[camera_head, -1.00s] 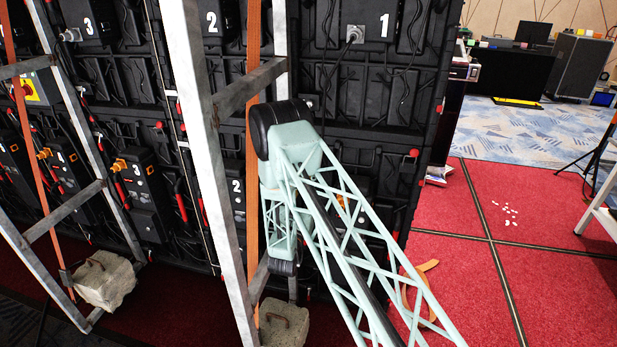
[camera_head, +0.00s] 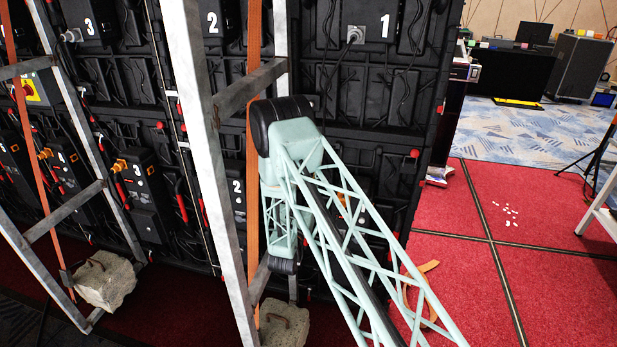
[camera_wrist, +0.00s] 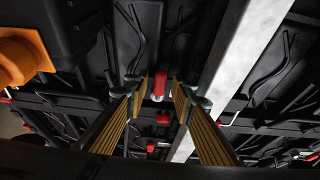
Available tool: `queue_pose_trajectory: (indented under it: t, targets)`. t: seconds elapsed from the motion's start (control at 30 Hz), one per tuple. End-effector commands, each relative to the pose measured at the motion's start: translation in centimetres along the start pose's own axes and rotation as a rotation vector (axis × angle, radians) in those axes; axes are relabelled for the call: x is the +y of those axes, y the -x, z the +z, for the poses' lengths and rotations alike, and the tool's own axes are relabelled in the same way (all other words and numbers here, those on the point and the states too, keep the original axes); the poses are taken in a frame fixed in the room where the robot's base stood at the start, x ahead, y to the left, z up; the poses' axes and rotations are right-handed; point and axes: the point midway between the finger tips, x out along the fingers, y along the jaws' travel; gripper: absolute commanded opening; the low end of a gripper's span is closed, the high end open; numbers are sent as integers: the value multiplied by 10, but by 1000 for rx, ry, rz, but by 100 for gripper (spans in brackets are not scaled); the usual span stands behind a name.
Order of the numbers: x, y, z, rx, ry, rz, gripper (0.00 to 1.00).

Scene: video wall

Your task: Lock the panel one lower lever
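Panel one (camera_head: 345,75), a black panel with a white "1", is at the upper right in the head view. A red lever (camera_wrist: 160,85) shows in the wrist view between the fingertips of my gripper (camera_wrist: 158,92). The fingers have yellow ribbed pads and stand apart, one on each side of the lever. I cannot tell whether they touch it, or whether it is panel one's lower lever. More red parts (camera_wrist: 162,118) show below it. In the head view my arm hides the gripper and the panel area behind it.
A metal ladder-like frame (camera_head: 205,150) with an orange strap (camera_head: 252,190) stands left of my arm; a pale metal bar (camera_wrist: 235,65) runs close to the right finger. Stone weights (camera_head: 105,283) rest at the frame feet. Red carpet (camera_head: 545,285) at the right is mostly open.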

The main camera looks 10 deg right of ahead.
Motion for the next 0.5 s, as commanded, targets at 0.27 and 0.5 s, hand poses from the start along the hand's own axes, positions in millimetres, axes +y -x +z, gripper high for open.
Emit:
queue_pose_trajectory:
  t: [0.27, 0.5]
  targets:
    - [-1, -10, -23, 1, -1, 0, 23]
    - [-1, -18, -45, 0, 0, 0, 23]
